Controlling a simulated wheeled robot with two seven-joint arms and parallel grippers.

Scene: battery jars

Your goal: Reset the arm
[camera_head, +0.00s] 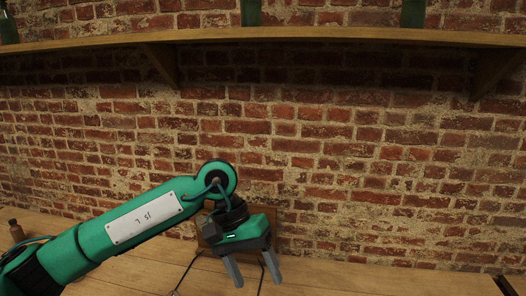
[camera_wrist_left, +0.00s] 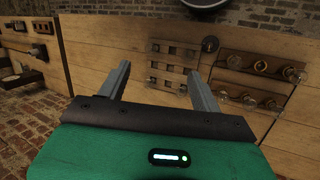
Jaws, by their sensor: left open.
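My left arm comes in from the left in the head view, green with a white label plate. My left gripper (camera_head: 252,280) points down in front of the brick wall, above the wooden surface. Its two grey fingers are apart with nothing between them. In the left wrist view my left gripper (camera_wrist_left: 156,84) also shows open and empty, facing a wooden board wall some way off. My right gripper is in neither view.
A wooden shelf (camera_head: 300,33) with green bottles (camera_head: 413,14) runs across the top. A small brown bottle (camera_head: 16,231) stands at the far left. A brown wooden plate (camera_head: 287,218) is behind my gripper. Round bulbs (camera_wrist_left: 249,101) sit on a wooden panel in the wrist view.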

